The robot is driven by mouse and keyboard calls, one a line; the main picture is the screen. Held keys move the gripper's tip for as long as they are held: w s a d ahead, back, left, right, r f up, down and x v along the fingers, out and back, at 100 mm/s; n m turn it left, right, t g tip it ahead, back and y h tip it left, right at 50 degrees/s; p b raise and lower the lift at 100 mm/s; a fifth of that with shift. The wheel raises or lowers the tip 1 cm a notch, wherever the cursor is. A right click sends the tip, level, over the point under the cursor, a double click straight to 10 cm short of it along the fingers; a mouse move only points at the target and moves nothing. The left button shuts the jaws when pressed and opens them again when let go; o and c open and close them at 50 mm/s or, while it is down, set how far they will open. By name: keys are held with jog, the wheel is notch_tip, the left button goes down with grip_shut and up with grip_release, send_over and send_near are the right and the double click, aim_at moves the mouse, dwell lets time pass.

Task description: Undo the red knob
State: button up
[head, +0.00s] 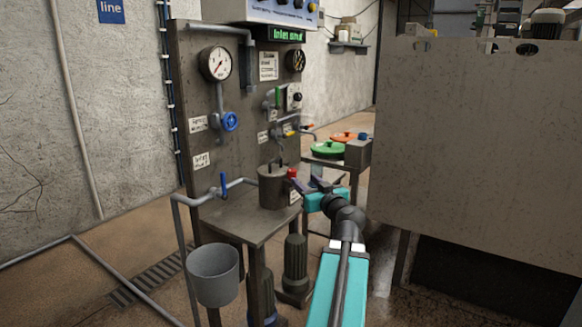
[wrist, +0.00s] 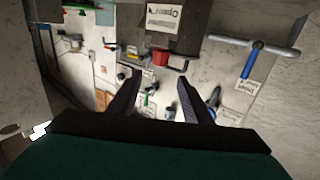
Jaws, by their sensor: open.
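The red knob (head: 292,173) sits on the right side of a dark grey cylindrical pot (head: 272,188) on the metal bench. In the wrist view the red knob (wrist: 160,57) shows just beyond the fingertips, near the middle between them, below a label reading "Open". My gripper (head: 313,184) is close to the right of the knob in the head view. In the wrist view my gripper (wrist: 162,76) has its two dark fingers spread apart with nothing between the tips. I cannot tell any contact with the knob.
A blue lever (head: 223,185) on a pipe stands left of the pot. A grey bucket (head: 213,275) hangs at the bench's front left. A panel with gauges (head: 215,63) and a blue handwheel (head: 230,121) rises behind. A large grey cabinet (head: 470,150) stands to the right.

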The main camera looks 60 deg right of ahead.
aim_at(293, 172)
jog(key=shift+w+d+r+p, duration=0.1)
jog(key=shift+w+r+p, duration=0.1)
jog(key=shift+p, duration=0.9)
jog(key=shift+f+x, duration=0.2)
jog(key=shift+x, duration=5.4)
jog(key=shift+s, duration=0.1)
jog(key=c, duration=1.1)
jog(key=shift+o, duration=0.2)
jog(key=shift+f, duration=0.1)
